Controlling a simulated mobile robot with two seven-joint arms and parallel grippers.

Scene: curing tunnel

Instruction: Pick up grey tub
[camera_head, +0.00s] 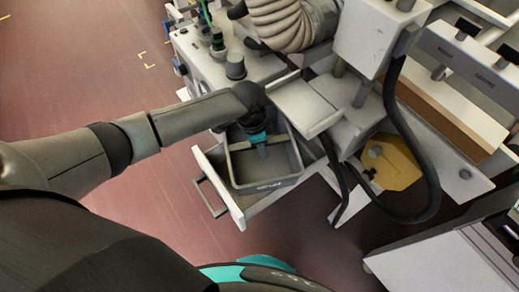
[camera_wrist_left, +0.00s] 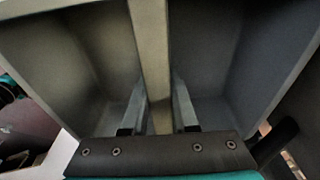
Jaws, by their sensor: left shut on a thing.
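The grey tub (camera_head: 268,186) is an open box and sits in a pulled-out white drawer (camera_head: 234,208) in the head view. My left gripper (camera_head: 261,148) reaches into the tub's top from above. In the left wrist view the tub (camera_wrist_left: 55,55) fills most of the picture, with a grey bar running across its middle. The two fingers of my left gripper (camera_wrist_left: 159,105) are on either side of this bar and shut on it. The tub's underside is hidden. My right gripper is not in view.
A white machine with a ribbed hose (camera_head: 280,22) stands behind the drawer. A white ledge (camera_head: 305,104) is close to the tub's right side. A black cable (camera_head: 408,150) hangs at the right near a yellow part (camera_head: 393,165). Red floor (camera_head: 85,50) is open at left.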

